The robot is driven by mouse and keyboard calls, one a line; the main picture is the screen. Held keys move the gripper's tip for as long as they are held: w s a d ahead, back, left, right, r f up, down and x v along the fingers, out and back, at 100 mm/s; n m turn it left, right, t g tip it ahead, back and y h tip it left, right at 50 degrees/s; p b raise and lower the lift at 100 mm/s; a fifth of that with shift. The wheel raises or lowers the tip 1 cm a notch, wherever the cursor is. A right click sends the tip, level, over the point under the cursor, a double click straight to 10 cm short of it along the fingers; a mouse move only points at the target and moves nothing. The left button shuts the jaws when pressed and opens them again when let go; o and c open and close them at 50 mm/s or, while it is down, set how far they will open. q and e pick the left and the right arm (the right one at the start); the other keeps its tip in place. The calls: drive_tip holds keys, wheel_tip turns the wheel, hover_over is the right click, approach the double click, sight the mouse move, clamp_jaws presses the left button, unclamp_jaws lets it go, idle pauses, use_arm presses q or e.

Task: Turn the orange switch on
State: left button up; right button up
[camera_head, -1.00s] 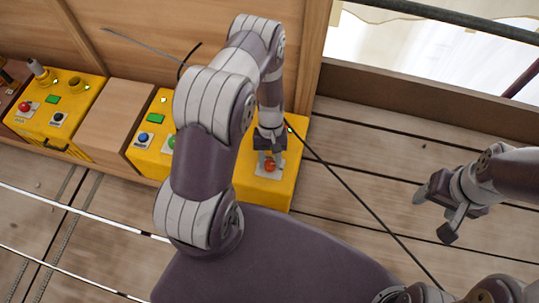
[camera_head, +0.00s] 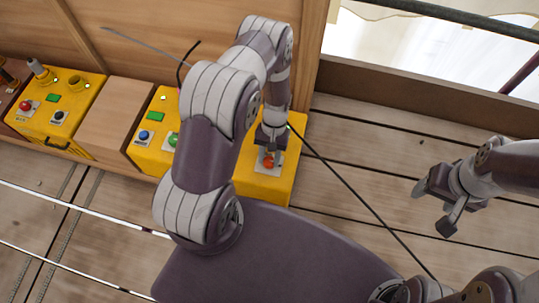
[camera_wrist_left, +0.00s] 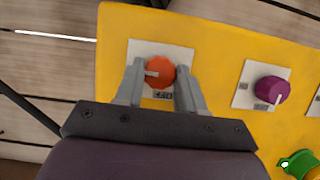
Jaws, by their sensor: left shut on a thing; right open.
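The orange switch (camera_wrist_left: 160,73) is a round knob with a pale pointer mark, on a white plate (camera_wrist_left: 147,48) on a yellow box. In the left wrist view the pointer lies toward the left. My left gripper (camera_wrist_left: 160,85) has one finger on each side of the knob and is shut on it. In the head view the orange switch (camera_head: 268,160) shows just below my left gripper (camera_head: 268,152), which points down at the box. My right gripper (camera_head: 440,205) is open and empty, over the floorboards at the right.
The yellow box (camera_head: 262,188) also carries a purple knob (camera_wrist_left: 271,90) and a green knob (camera_wrist_left: 299,164), right of the orange one in the wrist view. More yellow control boxes (camera_head: 62,105) stand along the wooden wall. A black cable (camera_head: 360,205) crosses the floor.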

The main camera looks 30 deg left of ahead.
use_arm(q)
drive_tip(key=o, duration=1)
drive_tip(key=shift+o, duration=0.2)
drive_tip(key=p+v, duration=0.4)
drive_tip(key=v, duration=0.8)
drive_tip(key=shift+w+r, duration=0.2)
drive_tip(key=shift+r, duration=0.05)
drive_tip(key=s+d+r+m+t, duration=0.1)
drive_tip(key=s+r, duration=0.2)
drive_tip(key=r, duration=0.3)
drive_tip(key=s+d+r+m+t+y, duration=0.1)
drive_tip(key=s+r+t, duration=0.1)
drive_tip(key=s+r, duration=0.3)
drive_tip(key=s+d+r+m+t, duration=0.1)
drive_tip(key=s+r, duration=0.1)
drive_tip(key=r, duration=0.6)
wheel_tip(320, 180, up, 34)
drive_tip(key=t+p, duration=0.1)
drive_tip(key=p, duration=3.1)
drive_tip(key=shift+w+d+t, duration=0.2)
drive_tip(key=shift+d+t, duration=0.1)
drive_tip(key=shift+d, duration=0.05)
